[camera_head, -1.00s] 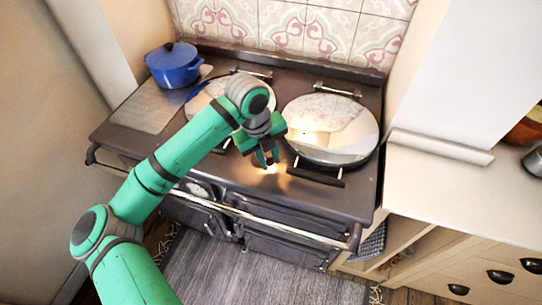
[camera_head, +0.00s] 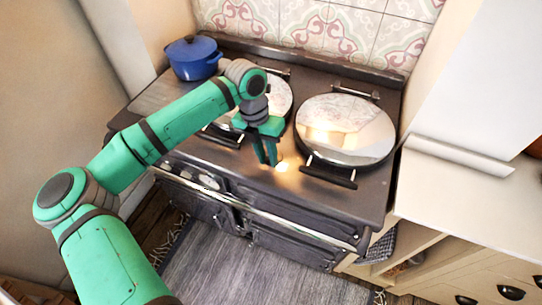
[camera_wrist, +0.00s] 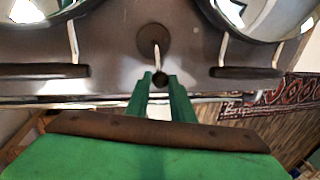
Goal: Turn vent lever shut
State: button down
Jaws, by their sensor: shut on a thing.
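The vent lever (camera_wrist: 156,52) shows in the wrist view as a thin pale rod on a round brown disc (camera_wrist: 153,38), set in the dark stove top. Its dark round knob (camera_wrist: 160,80) lies between the fingertips of my gripper. My gripper (camera_wrist: 160,77) is shut on this knob. In the head view my gripper (camera_head: 268,162) points down at the front of the stove top, between the two lids, and the lever is too small or hidden to make out there.
The range stove (camera_head: 225,165) has a right round lid (camera_head: 345,130) and a left lid (camera_head: 275,95), partly behind my arm, with dark front handles flanking my gripper. A blue pot (camera_head: 193,60) stands back left. A front rail (camera_head: 270,218) runs below. A counter (camera_head: 470,200) is at right.

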jog(key=shift+w+a+m, duration=0.15)
jog(key=shift+a+m, duration=0.2)
jog(key=shift+m, duration=0.35)
jog(key=c, duration=1.5)
grip_release()
jog(key=shift+c, duration=0.2)
jog(key=shift+r, duration=0.1)
notch_tip(320, 180, up, 10)
jog(key=w+a, duration=0.1)
jog(key=a, duration=0.1)
jog(key=shift+r, duration=0.25)
jog(key=shift+d, duration=0.1)
